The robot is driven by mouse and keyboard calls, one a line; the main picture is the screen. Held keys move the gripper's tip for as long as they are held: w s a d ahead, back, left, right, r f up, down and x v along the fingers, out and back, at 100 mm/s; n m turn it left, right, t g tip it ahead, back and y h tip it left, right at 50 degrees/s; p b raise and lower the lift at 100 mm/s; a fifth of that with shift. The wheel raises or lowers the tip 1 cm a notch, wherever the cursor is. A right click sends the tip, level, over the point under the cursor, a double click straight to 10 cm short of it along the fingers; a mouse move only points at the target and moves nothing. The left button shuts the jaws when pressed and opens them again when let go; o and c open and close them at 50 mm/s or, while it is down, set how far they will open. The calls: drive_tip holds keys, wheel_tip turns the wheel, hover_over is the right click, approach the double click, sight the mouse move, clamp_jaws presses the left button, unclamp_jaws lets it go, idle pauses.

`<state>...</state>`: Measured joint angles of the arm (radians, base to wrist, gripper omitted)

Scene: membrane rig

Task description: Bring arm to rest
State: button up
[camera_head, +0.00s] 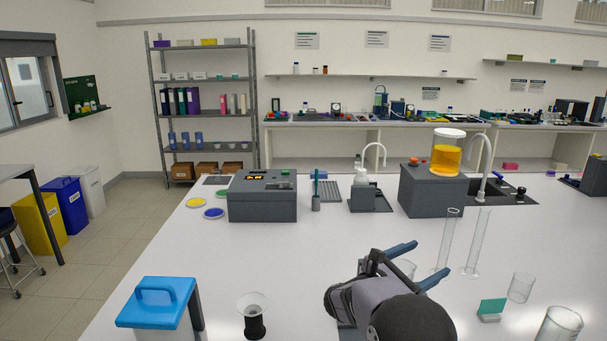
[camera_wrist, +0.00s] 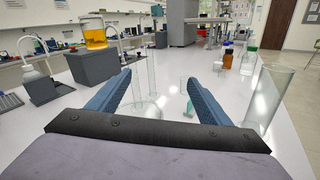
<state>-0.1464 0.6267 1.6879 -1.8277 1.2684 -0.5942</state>
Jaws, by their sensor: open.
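My gripper (camera_head: 416,264) is above the white bench in the head view, in the lower middle, with its two blue fingers spread apart. In the wrist view my gripper (camera_wrist: 160,90) also shows open, with nothing between its fingers that I can see being held. Behind the fingers in the head view stand two tall glass cylinders (camera_head: 446,240) (camera_head: 477,243).
A blue-lidded box (camera_head: 158,303) and a black-based funnel (camera_head: 253,318) stand at front left. A beaker (camera_head: 521,287), a green card stand (camera_head: 491,309) and a large glass (camera_head: 558,326) stand at right. Behind are a grey device (camera_head: 262,205) and an orange-filled vessel (camera_head: 446,157).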

drive_tip(key=s+d+f+m+g+y, duration=0.25)
drive_tip(key=s+f+m+g, duration=0.25)
drive_tip(key=s, duration=0.5)
drive_tip(key=s+a+f+m+g+y, duration=0.1)
drive_tip(key=s+a+f+m+y, duration=0.1)
drive_tip(key=s, duration=0.4)
drive_tip(key=s+a+f+m+g+y, duration=0.2)
drive_tip(key=s+a+f+m+y, duration=0.1)
drive_tip(key=s+a+f+m, duration=0.1)
drive_tip(key=s+a+f+m+g+y, duration=0.1)
drive_tip(key=s+a+f+m+y, duration=0.2)
drive_tip(key=s+f, duration=0.3)
drive_tip(key=shift+s+f+m+g+b, duration=0.15)
drive_tip(key=shift+s+m, duration=0.3)
drive_tip(key=shift+s, duration=0.6)
drive_tip(key=shift+s+r+m+g+b, duration=0.15)
drive_tip(key=shift+s+m, duration=0.3)
drive_tip(key=shift+s, duration=0.55)
drive_tip(key=s+a+f+m+y, duration=0.3)
drive_tip(key=s+a+m+y, duration=0.1)
drive_tip(key=a, duration=0.4)
drive_tip(key=shift+s+a+m+y, duration=0.2)
drive_tip(key=shift+s+m+y, duration=0.15)
drive_tip(key=shift+s+m, duration=0.55)
